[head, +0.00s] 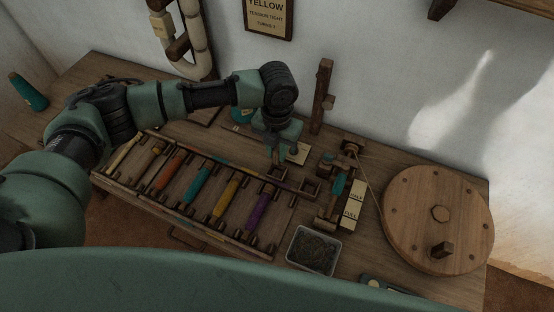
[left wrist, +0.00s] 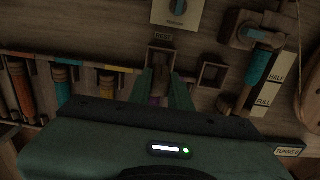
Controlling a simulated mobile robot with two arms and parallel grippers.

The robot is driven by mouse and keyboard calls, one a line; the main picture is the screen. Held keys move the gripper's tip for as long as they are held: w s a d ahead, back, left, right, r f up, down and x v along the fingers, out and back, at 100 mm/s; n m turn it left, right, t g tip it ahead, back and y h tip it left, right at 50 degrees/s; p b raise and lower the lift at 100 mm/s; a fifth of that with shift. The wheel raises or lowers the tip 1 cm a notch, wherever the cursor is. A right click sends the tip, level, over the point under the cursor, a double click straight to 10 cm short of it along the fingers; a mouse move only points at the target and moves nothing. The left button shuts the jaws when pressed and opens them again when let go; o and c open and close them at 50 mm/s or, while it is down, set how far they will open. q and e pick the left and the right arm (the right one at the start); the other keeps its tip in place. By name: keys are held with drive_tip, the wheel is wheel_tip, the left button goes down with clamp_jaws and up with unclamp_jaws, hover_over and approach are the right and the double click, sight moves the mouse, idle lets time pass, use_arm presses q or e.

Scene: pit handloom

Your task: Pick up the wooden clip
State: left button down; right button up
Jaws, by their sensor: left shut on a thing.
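My left gripper (head: 275,152) is above the back edge of the bobbin rack, near its right end, pointing down. In the left wrist view its two fingers (left wrist: 161,92) are shut on a small brown wooden piece, which looks like the wooden clip (left wrist: 161,73). The clip is at a small square wooden holder (left wrist: 151,58); I cannot tell whether it is clear of it. In the head view the clip is too small and hidden to make out. My right gripper is not in view.
The rack holds several coloured bobbins, including a purple one (head: 258,212). A winder with teal thread (head: 337,186) stands to the right, beside a HALF/FULL card (head: 351,204). Further right is a large wooden wheel (head: 437,205). A metal tray (head: 312,250) sits in front. A wooden post (head: 321,96) rises behind.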

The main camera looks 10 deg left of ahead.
sight(277, 149)
use_arm(q)
wheel_tip(277, 149, up, 13)
idle(0.3)
idle(0.5)
